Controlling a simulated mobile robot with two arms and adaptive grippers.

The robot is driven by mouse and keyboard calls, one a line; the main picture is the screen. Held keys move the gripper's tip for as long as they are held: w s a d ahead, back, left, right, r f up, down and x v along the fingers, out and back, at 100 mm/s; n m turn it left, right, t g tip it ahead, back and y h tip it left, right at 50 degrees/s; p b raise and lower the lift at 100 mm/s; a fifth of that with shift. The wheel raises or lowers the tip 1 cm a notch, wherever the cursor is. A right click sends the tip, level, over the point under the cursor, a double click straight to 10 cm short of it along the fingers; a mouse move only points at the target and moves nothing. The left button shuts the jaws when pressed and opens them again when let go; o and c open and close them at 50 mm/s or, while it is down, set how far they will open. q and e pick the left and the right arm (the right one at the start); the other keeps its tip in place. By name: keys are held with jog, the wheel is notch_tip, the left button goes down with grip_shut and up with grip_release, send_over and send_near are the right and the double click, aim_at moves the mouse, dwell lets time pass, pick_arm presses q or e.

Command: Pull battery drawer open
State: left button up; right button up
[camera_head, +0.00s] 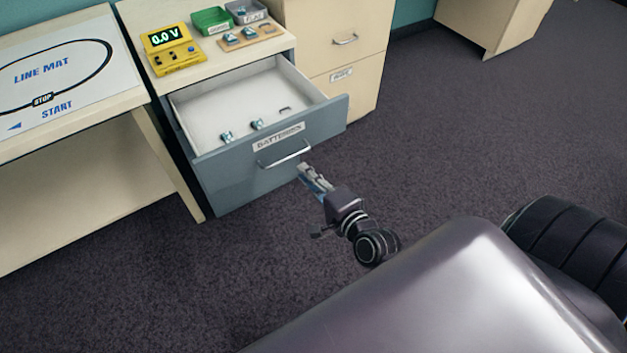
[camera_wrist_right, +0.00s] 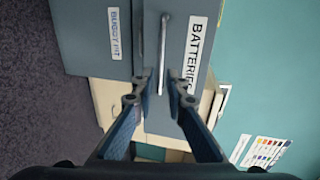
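The battery drawer (camera_head: 228,164) is pulled out of the cabinet in the head view, with its white inside showing. Its grey front carries a BATTERIES label (camera_head: 278,137) and a metal bar handle (camera_head: 285,153). Several small items lie inside. My right gripper (camera_head: 303,170) is just in front of the handle, near its right end. In the right wrist view, the gripper (camera_wrist_right: 162,82) has its fingers apart, with the handle (camera_wrist_right: 163,55) lined up between them. I cannot tell whether either finger touches it. My left gripper is not in view.
A yellow meter reading 0.0 V (camera_head: 173,48), a green bin (camera_head: 212,20) and a grey bin (camera_head: 246,11) stand on the cabinet top. A table with a line mat (camera_head: 50,66) is at left. Carpet to the right is clear. A BUGGY KIT label (camera_wrist_right: 115,34) shows in the wrist view.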

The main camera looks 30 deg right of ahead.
jog(key=shift+v, duration=1.55)
